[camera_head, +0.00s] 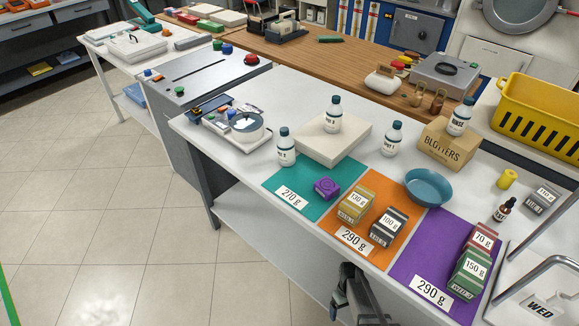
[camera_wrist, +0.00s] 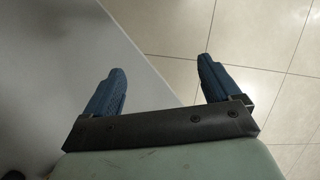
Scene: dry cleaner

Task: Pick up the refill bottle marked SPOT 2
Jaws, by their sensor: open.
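Several white refill bottles with dark caps show in the head view. One bottle (camera_head: 286,151) stands at the left, by the teal mat. One bottle (camera_head: 333,120) stands on a flat white box (camera_head: 318,146). One bottle (camera_head: 392,142) stands on the table behind the orange mat. One bottle (camera_head: 460,121), which seems to read RINSE, stands on the BLOTTERS box (camera_head: 448,148). The other labels are too small to tell which is SPOT 2. My gripper (camera_wrist: 161,72) is open and empty, above the floor and the edge of a grey surface. None of the bottles shows in the wrist view.
Labelled small boxes and a purple item (camera_head: 326,187) lie on the teal, orange (camera_head: 379,257) and purple mats. A scale (camera_head: 248,127) stands left. A yellow basket (camera_head: 545,115) is at the right.

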